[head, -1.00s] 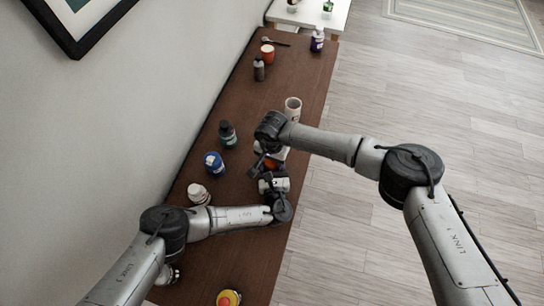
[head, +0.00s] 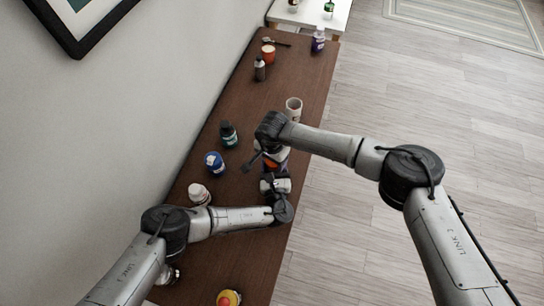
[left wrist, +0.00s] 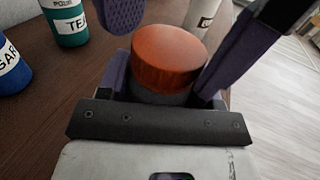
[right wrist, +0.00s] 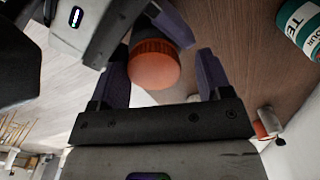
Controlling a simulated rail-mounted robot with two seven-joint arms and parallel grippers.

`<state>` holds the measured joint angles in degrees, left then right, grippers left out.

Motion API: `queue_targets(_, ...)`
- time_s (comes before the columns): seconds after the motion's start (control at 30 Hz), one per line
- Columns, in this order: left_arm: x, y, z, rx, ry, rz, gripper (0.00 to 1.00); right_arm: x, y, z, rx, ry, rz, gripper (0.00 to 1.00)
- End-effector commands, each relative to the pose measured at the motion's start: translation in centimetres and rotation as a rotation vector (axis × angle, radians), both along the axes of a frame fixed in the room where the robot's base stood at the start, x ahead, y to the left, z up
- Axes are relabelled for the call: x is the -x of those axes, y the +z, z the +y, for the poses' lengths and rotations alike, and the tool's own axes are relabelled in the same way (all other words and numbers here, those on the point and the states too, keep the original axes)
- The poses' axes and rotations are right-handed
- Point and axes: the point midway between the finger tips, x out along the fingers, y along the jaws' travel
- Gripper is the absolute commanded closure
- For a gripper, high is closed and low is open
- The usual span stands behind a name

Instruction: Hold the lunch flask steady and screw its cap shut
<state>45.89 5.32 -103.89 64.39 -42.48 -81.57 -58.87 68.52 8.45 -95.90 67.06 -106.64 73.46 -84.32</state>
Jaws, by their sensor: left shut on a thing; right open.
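The lunch flask shows in the left wrist view as a grey body (left wrist: 162,97) with an orange cap (left wrist: 170,58) on top. How tightly the cap sits cannot be seen. My left gripper (left wrist: 160,92) is shut on the flask's body, below the cap. My right gripper (right wrist: 164,70) is open, its purple fingers spread on either side of the orange cap (right wrist: 154,66) with visible gaps. Its fingers also flank the cap in the left wrist view. In the head view only a bit of the orange cap (head: 271,165) shows; my arms hide the rest.
A teal-labelled bottle (head: 228,135), a blue jar (head: 214,162) and a white jar (head: 198,193) stand along the wall side. A white cup (head: 293,109) is just beyond my right wrist. A yellow-red item (head: 229,298) is at the near end. The brown counter (head: 300,70) has free room farther back.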

Motion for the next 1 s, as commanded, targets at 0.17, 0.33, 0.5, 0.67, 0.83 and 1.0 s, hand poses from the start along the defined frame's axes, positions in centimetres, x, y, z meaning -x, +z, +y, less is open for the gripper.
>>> queue_targets(0.17,-0.3,-0.1,0.6,-0.005,0.011,-0.001,1.00,0.1,0.6,-0.3,0.007,0.000,0.004,0.22)
queue_targets(0.33,-0.2,-0.1,0.5,-0.005,0.009,-0.001,1.00,0.0,2.5,-0.2,0.005,0.001,0.002,0.22)
queue_targets(0.5,-0.2,-0.1,0.4,-0.004,0.007,-0.001,1.00,0.0,4.2,-0.2,0.005,0.000,0.002,0.22)
queue_targets(0.67,-0.1,-0.1,0.3,-0.003,0.006,0.000,1.00,0.0,4.4,-0.2,0.004,-0.001,0.003,0.22)
queue_targets(0.83,-0.1,-0.1,0.3,-0.002,0.005,0.000,1.00,0.0,4.5,-0.2,0.004,0.006,0.001,0.27)
queue_targets(1.0,-0.1,-0.1,0.3,-0.002,0.005,0.000,1.00,-0.1,6.3,-0.2,0.003,0.137,-0.001,0.27)
